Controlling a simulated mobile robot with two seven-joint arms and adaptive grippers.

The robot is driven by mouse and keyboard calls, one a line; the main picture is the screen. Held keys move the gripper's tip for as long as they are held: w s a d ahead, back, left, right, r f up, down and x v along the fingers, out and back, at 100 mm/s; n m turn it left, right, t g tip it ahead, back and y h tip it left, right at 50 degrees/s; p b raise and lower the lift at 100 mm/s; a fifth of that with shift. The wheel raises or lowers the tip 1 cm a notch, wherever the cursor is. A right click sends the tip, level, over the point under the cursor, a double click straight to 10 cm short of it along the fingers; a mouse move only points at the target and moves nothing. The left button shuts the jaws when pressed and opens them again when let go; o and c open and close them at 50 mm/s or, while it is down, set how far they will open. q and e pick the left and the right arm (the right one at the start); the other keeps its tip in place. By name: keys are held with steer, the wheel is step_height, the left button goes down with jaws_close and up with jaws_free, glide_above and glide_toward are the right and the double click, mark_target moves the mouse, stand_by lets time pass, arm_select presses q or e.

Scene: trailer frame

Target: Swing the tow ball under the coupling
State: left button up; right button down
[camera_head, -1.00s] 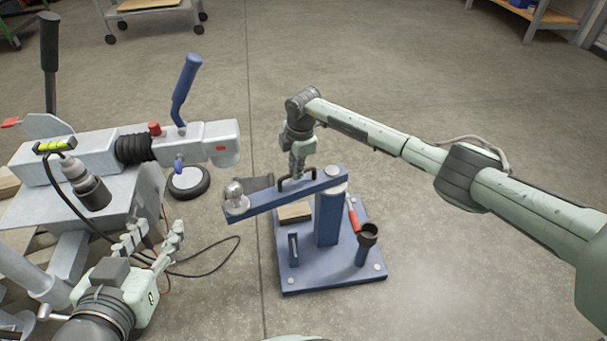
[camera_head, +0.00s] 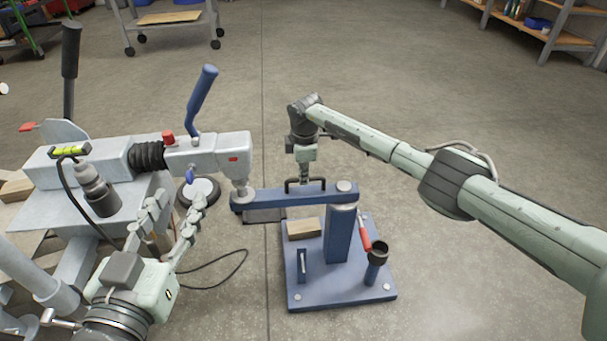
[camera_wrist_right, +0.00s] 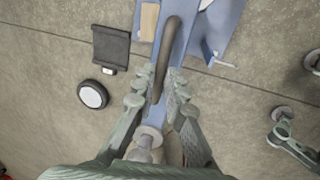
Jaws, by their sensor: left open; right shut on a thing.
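The blue swing arm (camera_head: 325,193) pivots on a post on a blue base plate (camera_head: 340,287). The tow ball (camera_head: 241,190) at its left end is in line just below the nose of the grey coupling (camera_head: 235,147). The coupling partly hides the ball, and I cannot tell whether they touch. My right gripper (camera_head: 305,178) is shut on the dark handle (camera_head: 291,185) of the swing arm. The handle (camera_wrist_right: 170,45) runs between its fingers in the right wrist view. My left gripper (camera_head: 176,210) is open and empty, below and left of the coupling.
A blue lever (camera_head: 203,97) stands up from the coupling. A black cable (camera_head: 225,278) lies on the floor. Floor right of the plate is clear.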

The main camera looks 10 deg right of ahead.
steer(key=shift+w+r, duration=0.1)
steer(key=shift+w, duration=0.05)
steer(key=c, duration=1.6)
jaws_free()
steer(key=r, duration=0.4)
steer(key=s+r, duration=0.1)
steer(key=r, duration=0.2)
steer(key=s+r, duration=0.1)
steer(key=r, duration=0.3)
steer(key=shift+s+a+r, duration=0.1)
steer(key=shift+s+r, duration=0.1)
steer(key=shift+r, duration=0.15)
steer(key=shift+f, duration=0.1)
